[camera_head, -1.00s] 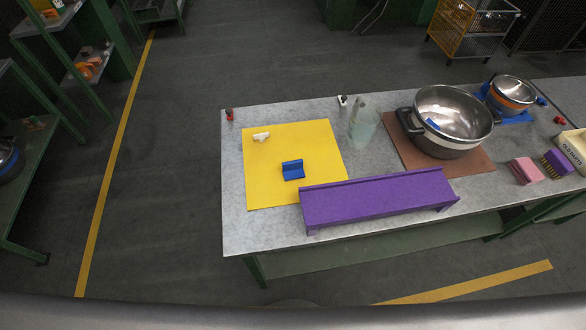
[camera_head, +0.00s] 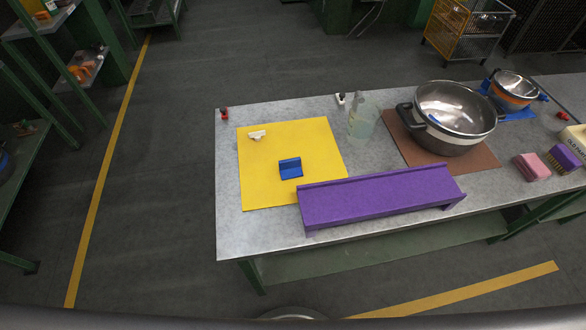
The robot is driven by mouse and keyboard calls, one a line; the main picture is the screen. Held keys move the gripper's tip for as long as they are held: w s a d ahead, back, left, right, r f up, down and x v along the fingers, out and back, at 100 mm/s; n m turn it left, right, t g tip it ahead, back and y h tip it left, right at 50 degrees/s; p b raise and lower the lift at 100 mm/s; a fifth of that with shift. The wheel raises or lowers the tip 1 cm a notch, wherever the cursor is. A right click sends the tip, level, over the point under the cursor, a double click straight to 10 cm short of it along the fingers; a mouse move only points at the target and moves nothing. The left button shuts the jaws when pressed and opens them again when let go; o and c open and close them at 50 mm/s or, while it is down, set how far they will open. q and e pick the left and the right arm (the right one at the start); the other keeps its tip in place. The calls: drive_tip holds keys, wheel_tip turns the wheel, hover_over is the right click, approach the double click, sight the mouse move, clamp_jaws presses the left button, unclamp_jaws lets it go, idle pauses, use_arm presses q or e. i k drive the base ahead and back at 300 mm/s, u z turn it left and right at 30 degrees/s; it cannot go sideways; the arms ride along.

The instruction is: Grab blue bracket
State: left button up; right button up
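The blue bracket (camera_head: 290,168) lies on the yellow mat (camera_head: 262,190) near the left end of the table. It sits just behind the left part of the purple bench-like stand. A small white piece (camera_head: 257,135) lies on the same mat, behind and to the left of the bracket. Neither of my grippers shows in the head view.
A long purple stand (camera_head: 380,198) runs along the front of the grey table (camera_head: 232,225). A large steel pot (camera_head: 452,117) stands on a brown mat (camera_head: 400,143) to the right. A clear container (camera_head: 363,122) stands between the mats.

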sight(291, 167)
drive_tip(key=z, duration=2.8)
drive_tip(key=k, duration=1.45)
drive_tip(key=u, duration=0.7)
